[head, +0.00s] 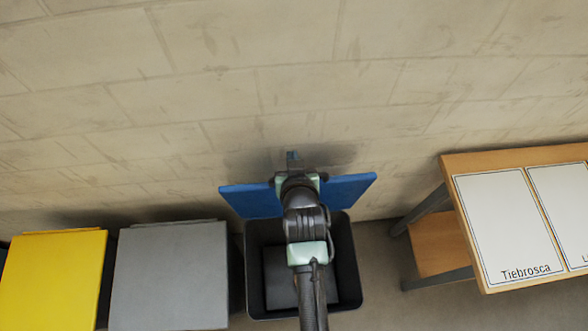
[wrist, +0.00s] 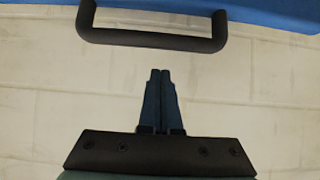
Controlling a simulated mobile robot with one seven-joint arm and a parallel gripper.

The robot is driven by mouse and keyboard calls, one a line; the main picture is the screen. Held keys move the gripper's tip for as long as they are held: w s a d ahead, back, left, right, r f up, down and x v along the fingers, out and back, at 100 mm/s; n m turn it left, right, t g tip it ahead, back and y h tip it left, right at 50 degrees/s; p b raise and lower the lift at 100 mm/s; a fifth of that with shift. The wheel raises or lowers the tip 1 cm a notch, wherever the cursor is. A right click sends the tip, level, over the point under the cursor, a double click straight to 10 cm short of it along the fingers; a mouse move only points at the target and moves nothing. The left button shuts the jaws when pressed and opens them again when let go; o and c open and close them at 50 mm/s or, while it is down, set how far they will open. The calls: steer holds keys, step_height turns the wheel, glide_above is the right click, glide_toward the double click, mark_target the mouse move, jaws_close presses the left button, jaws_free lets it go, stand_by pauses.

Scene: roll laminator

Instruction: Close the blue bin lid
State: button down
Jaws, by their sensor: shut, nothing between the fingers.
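The blue bin lid (head: 348,190) stands open and raised at the back of the dark bin (head: 348,262), near the wall. Its blue surface also shows along the top of the wrist view (wrist: 268,12). A black bar handle (wrist: 150,39) is fixed to the lid. My gripper (head: 293,156) is past the lid's upper edge, on the wall side, with my arm crossing in front of the lid's middle. In the wrist view my gripper (wrist: 160,72) is shut and empty. Its fingertips point toward the handle, with a visible gap between them. The handle is hidden in the head view.
A closed grey bin (head: 170,275) and a closed yellow bin (head: 52,275) stand to the left. A wooden table (head: 470,163) with white labelled sheets (head: 507,225) is on the right. The block wall (head: 300,60) is close behind the lid.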

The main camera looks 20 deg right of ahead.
steer(key=s+f+p, duration=0.1)
steer(key=s+p, duration=0.1)
steer(key=shift+s+a+f, duration=0.35)
steer(key=shift+a+f, duration=0.05)
steer(key=shift+f, duration=0.15)
